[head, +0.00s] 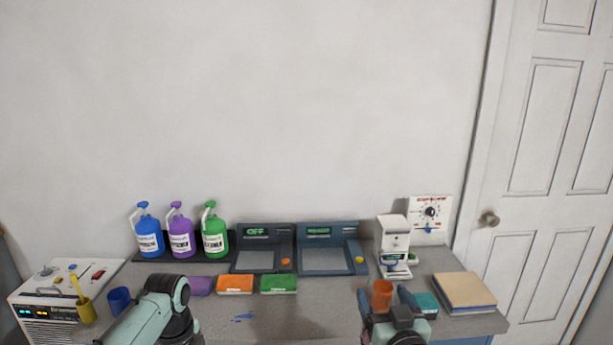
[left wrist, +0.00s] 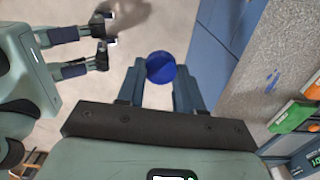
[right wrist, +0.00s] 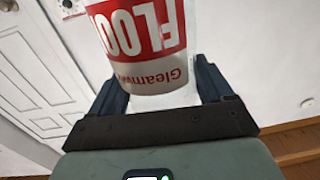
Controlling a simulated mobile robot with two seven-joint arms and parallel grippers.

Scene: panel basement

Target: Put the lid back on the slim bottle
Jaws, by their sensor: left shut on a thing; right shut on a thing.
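My left gripper shows in the left wrist view (left wrist: 161,72), shut on a round blue piece (left wrist: 161,67) that looks like the lid. In the head view the left gripper is out of sight; only its arm shows. My right gripper (head: 386,299) is over the right part of the counter in the head view. In the right wrist view its fingers are shut on a white bottle (right wrist: 125,40) with a red label, whose lettering appears upside down. The bottle's top cannot be made out. Lid and bottle do not appear together in any view.
Blue (head: 149,238), purple (head: 181,238) and green (head: 215,238) jugs stand at the counter's back left. A white machine (head: 394,240) and stacked books (head: 465,291) are at right. The middle front counter is mostly clear.

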